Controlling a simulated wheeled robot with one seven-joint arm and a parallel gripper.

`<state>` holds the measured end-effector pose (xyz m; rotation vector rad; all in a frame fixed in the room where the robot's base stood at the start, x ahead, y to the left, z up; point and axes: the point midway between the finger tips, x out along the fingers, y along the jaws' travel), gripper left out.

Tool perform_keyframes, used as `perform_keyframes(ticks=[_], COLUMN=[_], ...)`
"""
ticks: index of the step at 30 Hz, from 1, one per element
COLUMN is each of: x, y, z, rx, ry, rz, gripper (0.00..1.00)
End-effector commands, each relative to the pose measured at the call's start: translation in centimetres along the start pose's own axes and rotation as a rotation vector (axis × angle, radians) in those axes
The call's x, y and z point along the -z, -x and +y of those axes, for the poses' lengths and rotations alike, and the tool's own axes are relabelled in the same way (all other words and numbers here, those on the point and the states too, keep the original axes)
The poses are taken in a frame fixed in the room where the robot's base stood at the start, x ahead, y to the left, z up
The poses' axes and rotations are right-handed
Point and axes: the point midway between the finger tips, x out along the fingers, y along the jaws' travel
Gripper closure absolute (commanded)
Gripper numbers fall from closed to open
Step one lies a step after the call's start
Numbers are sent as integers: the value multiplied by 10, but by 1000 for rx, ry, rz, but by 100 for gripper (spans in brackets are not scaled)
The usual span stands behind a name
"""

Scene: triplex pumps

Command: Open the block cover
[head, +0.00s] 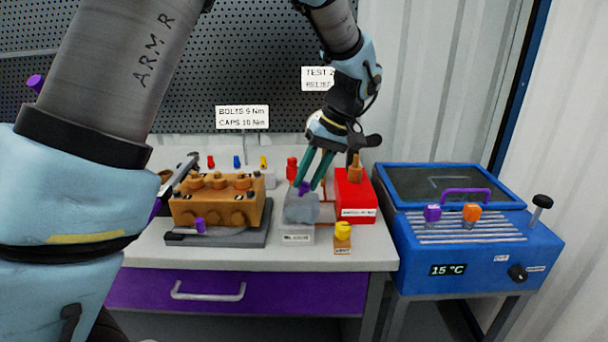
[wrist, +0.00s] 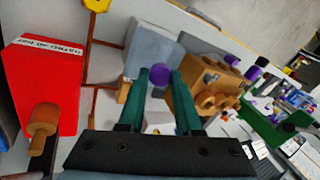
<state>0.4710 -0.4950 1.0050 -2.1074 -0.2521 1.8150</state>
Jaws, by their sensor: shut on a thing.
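A grey block (head: 301,207) stands on a pale labelled base near the bench's front edge, right of the orange-brown pump. A small purple knob (head: 304,188) is at its top. My gripper (head: 305,185) comes down from above with its green fingers around this knob. In the wrist view the knob (wrist: 160,70) sits between the fingertips, with the grey block (wrist: 152,47) just beyond. My gripper is shut on the knob. I cannot tell where a cover seam runs on the block or whether it is raised.
The orange-brown pump (head: 217,202) stands close on the left on a dark plate. A red box (head: 354,195) with a brown knob is close on the right. A yellow cap (head: 342,231) is in front. A blue bath unit (head: 470,240) stands right of the bench.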

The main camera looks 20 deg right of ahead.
Motion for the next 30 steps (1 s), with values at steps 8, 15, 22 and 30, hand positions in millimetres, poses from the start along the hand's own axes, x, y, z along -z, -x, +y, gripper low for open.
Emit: perform_keyframes(ticks=[8,15,22,30], x=[0,0,0,1], y=[0,0,1,35], z=[0,0,0,1], rx=[-2,-2,-3,-7], ry=[0,0,0,2], rz=[0,0,0,2], gripper=[59,37,37,37])
